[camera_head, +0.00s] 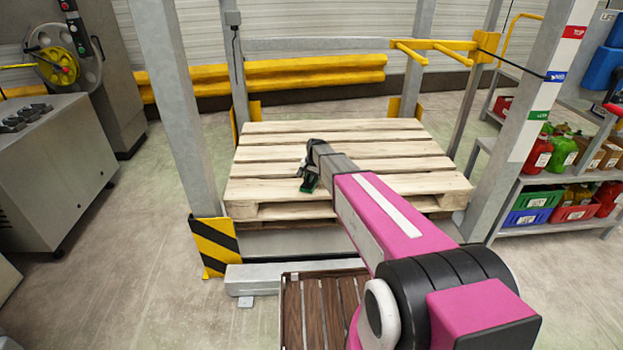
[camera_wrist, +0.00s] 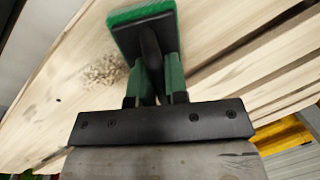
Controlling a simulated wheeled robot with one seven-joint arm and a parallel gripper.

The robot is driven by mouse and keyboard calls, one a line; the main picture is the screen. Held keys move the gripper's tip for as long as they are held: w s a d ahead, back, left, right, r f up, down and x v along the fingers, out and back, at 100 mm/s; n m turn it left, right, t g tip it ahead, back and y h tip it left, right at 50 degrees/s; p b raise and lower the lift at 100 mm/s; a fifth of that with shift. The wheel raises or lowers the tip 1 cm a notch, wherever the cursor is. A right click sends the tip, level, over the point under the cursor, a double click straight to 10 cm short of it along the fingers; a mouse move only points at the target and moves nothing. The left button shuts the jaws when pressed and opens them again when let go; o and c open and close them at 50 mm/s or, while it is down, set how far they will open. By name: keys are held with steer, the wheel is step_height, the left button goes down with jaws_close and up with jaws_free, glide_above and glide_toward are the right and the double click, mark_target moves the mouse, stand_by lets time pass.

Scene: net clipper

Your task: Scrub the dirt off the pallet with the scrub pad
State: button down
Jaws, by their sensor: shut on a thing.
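The pale wooden pallet (camera_head: 290,145) lies between grey posts, with another pallet edge showing beneath it. My gripper (camera_wrist: 158,80) is shut on the dark handle of the scrub pad (camera_wrist: 140,15), which has a green head. In the head view the green scrub pad (camera_head: 309,184) shows at the end of my arm over the pallet's front left part. In the wrist view a brown speckled patch of dirt (camera_wrist: 105,72) lies on the pallet's boards, left of the handle. I cannot tell whether the pad touches the wood.
Grey posts (camera_head: 178,100) stand at the pallet's sides, one with a yellow and black guard (camera_head: 215,246). A shelf with bottles and crates (camera_head: 555,195) stands at the right. A grey machine (camera_head: 55,165) stands at the left. A brown slatted platform (camera_head: 318,310) lies in front.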

steer(key=shift+f, duration=0.15)
steer(key=shift+d+r, duration=0.15)
steer(key=shift+d, duration=1.9)
steer(key=shift+d+r, duration=0.1)
steer(key=shift+d, duration=1.95)
steer(key=shift+d+f, duration=0.15)
steer(key=shift+d, duration=1.75)
steer(key=shift+s, duration=0.15)
steer(key=shift+a+f, duration=0.1)
steer(key=shift+a, duration=5.9)
steer(key=shift+d+r, duration=0.2)
steer(key=shift+d, duration=1.9)
steer(key=shift+d+f, duration=0.2)
steer(key=shift+d, duration=1.8)
steer(key=shift+d+f, duration=0.15)
steer(key=shift+d, duration=1.85)
